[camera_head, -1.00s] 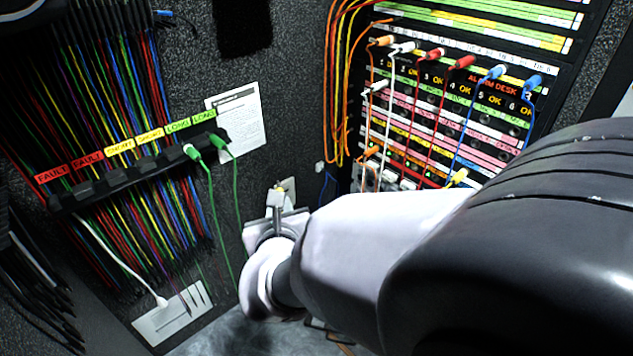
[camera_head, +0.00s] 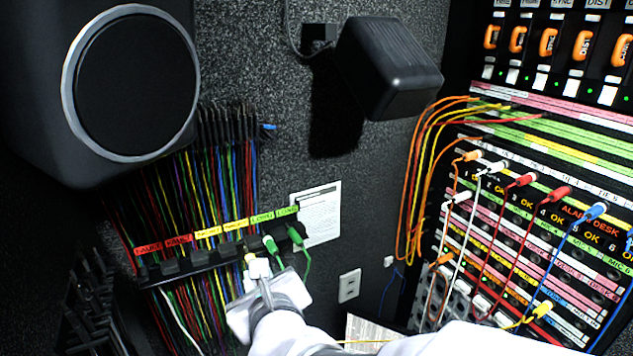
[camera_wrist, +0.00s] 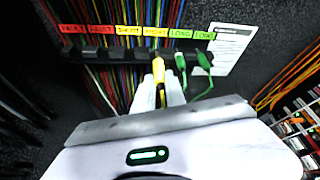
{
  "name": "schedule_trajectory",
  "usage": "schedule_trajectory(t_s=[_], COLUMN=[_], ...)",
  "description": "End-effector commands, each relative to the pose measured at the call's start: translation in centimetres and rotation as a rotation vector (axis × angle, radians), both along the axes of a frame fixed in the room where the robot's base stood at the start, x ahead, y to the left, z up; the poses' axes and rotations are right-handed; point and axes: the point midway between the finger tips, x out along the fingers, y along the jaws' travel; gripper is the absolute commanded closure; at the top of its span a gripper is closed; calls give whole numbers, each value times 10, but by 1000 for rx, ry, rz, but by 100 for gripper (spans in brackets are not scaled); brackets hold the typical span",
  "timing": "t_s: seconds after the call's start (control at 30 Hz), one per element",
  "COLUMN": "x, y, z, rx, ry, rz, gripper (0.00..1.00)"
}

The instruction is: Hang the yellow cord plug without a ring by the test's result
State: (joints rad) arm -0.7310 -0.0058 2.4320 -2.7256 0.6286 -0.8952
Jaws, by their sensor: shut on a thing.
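My gripper (camera_head: 262,272) is shut on a yellow plug (camera_wrist: 158,68) at the black hanging rail (camera_wrist: 90,54). The plug stands roughly upright below the second yellow SHORT label (camera_wrist: 155,31); I cannot tell whether the rail bears it. No ring is clear on it. In the head view the plug (camera_head: 250,260) is mostly hidden by the gripper. A yellow cord (camera_head: 365,341) runs by my arm toward another yellow plug (camera_head: 543,309) on the patch panel (camera_head: 500,235). Two green plugs (camera_head: 270,245) (camera_head: 296,236) hang to the right under LONG labels; the left one has a pale ring.
Two red FAULT labels (camera_head: 148,249) mark the rail's left end, where the places look empty. Dense coloured cables hang behind the rail. A paper notice (camera_head: 322,215) and a wall socket (camera_head: 349,286) are to the right. A large round speaker (camera_head: 135,85) is above left.

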Motion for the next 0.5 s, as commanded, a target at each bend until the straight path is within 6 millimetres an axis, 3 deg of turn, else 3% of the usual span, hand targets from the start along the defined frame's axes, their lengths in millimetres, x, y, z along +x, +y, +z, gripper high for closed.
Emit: schedule_trajectory(t_s=[0.5], x=[43], y=[26], z=[-4], rx=[2], ry=[0], rz=[-1], gripper=[100])
